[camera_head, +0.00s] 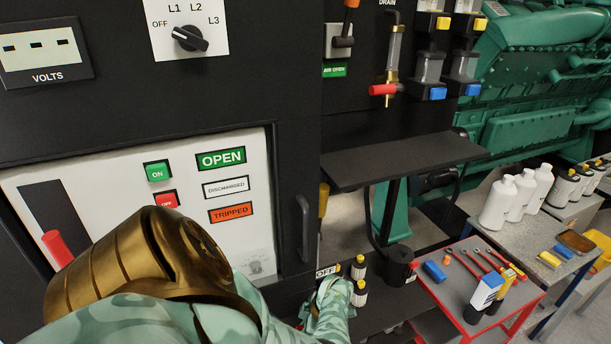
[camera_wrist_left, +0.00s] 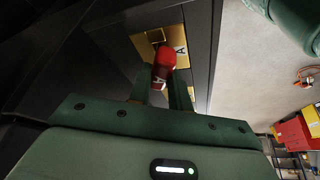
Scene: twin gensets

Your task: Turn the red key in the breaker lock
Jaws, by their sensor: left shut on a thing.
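In the left wrist view, the red key (camera_wrist_left: 163,66) stands out from the breaker lock, whose yellow plate (camera_wrist_left: 142,44) carries a letter A. My left gripper (camera_wrist_left: 161,84) is shut on the red key, with one finger on each side of its head. The key's shaft and the keyhole are hidden behind the head. In the head view, my left arm covers the lower left and middle of the picture. The left gripper's fingers, the key and the lock cannot be made out there. My right gripper shows in neither view.
A red tool cart (camera_head: 478,330) holds tools and boxes. White bottles (camera_head: 500,200) stand on a bench behind it.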

